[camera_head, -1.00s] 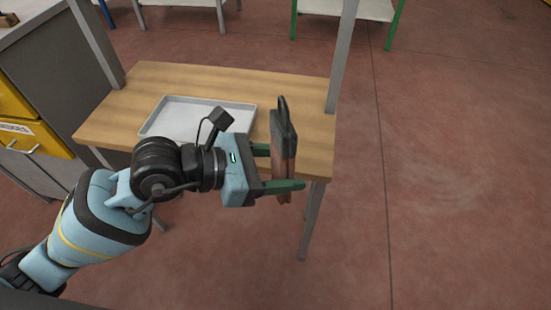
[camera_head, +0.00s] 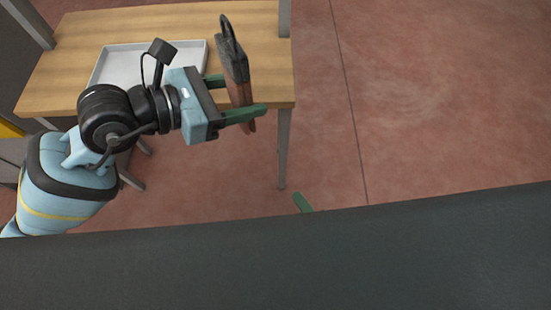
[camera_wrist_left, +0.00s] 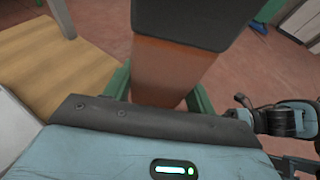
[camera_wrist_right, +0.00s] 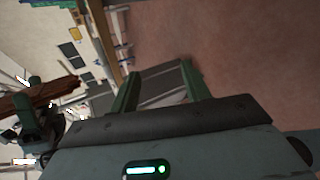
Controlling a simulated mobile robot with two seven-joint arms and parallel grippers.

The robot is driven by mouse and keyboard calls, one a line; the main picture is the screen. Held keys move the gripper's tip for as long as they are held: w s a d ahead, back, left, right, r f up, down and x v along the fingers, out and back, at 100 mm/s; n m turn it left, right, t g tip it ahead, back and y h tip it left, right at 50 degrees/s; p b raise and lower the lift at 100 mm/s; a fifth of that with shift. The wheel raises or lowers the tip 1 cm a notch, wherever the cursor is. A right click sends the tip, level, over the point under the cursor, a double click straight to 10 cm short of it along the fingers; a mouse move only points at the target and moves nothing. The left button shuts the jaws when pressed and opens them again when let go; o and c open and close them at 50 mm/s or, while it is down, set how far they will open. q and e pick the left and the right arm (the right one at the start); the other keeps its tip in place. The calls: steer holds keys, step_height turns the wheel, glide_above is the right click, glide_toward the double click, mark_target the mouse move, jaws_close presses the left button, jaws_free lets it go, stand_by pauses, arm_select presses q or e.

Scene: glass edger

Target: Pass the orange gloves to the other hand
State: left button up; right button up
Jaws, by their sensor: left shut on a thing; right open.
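The orange gloves (camera_head: 236,68) show as a narrow, upright bundle with a dark upper part and a loop on top. My left gripper (camera_head: 243,97) is shut on them, its green fingers on either side, in the air near the table's right front corner. In the left wrist view the gloves (camera_wrist_left: 165,70) show orange low down, under a black part. In the right wrist view they appear as a brown-orange strip (camera_wrist_right: 42,95) at the left edge. My right gripper (camera_wrist_right: 160,82) is open and empty; in the head view only a green fingertip shows.
A wooden table (camera_head: 245,25) with a grey tray (camera_head: 120,62) stands behind my left arm. Open red floor (camera_head: 430,110) lies to the right. A dark surface fills the bottom of the head view and hides most of my right arm.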

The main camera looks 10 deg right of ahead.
steer(key=w+a+r+n+t+y, duration=0.1)
steer(key=w+a+r+n+t, duration=0.15)
steer(key=r+n, duration=0.65)
steer(key=w+a+r+n+t+y, duration=0.1)
steer(key=a+r+n+t+y, duration=0.15)
steer(key=r+n, duration=0.55)
steer(key=shift+h, duration=0.45)
steer(key=x, duration=1.2)
steer(key=shift+w+a, duration=0.2)
steer(key=shift+a, duration=0.25)
steer(key=c, duration=1)
arm_select(q)
steer(key=o, duration=1.1)
steer(key=shift+c, duration=0.2)
arm_select(e)
jaws_close()
